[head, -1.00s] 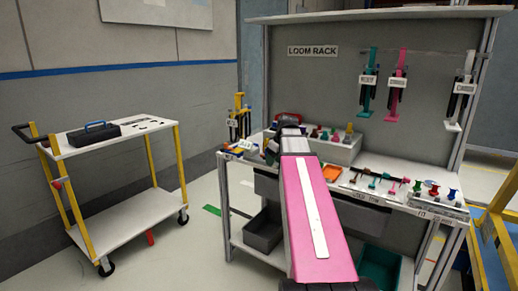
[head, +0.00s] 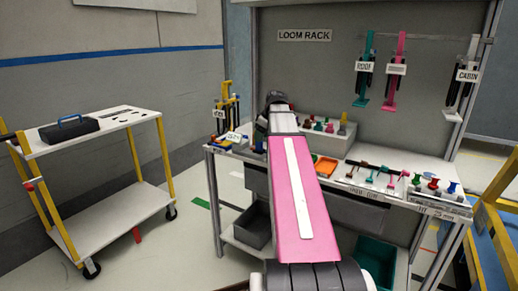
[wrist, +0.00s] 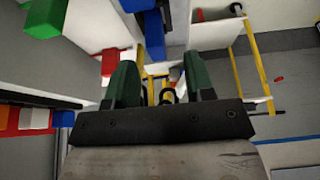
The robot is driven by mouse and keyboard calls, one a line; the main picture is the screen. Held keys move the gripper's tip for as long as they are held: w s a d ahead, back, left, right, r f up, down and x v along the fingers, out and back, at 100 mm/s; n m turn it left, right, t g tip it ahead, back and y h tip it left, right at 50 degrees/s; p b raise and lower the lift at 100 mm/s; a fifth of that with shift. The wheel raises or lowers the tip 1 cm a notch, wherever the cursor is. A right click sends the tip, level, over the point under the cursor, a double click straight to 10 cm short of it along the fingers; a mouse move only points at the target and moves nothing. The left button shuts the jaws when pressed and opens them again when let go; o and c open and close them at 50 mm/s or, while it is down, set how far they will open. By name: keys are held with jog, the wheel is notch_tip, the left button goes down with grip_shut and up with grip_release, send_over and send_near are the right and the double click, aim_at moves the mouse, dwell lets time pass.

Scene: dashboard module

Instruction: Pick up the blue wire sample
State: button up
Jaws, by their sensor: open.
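My gripper (wrist: 158,72) is open in the wrist view, its two dark green fingers apart with no object held between them. A blue block-like piece (wrist: 154,35) hangs into view just above and between the fingertips. Another blue piece (wrist: 138,5) is at the top edge. I cannot tell whether either is the blue wire sample. A red piece (wrist: 110,62) and a green piece (wrist: 44,18) are to the left. In the head view my pink arm reaches over the bench and my fingers are hidden. Small blue, yellow and red pieces (head: 221,142) lie at the bench's left end.
Labelled looms (head: 396,72) hang on the back panel. A cart (head: 100,130) with a dark toolbox (head: 68,129) stands left, with open floor between it and the bench.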

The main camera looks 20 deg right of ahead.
aim_at(259, 150)
jog(key=shift+d+x, duration=0.15)
jog(key=shift+x, duration=1.15)
jog(key=shift+d+x, duration=0.1)
jog(key=shift+x, duration=1.2)
jog(key=shift+f, duration=0.1)
grip_shut()
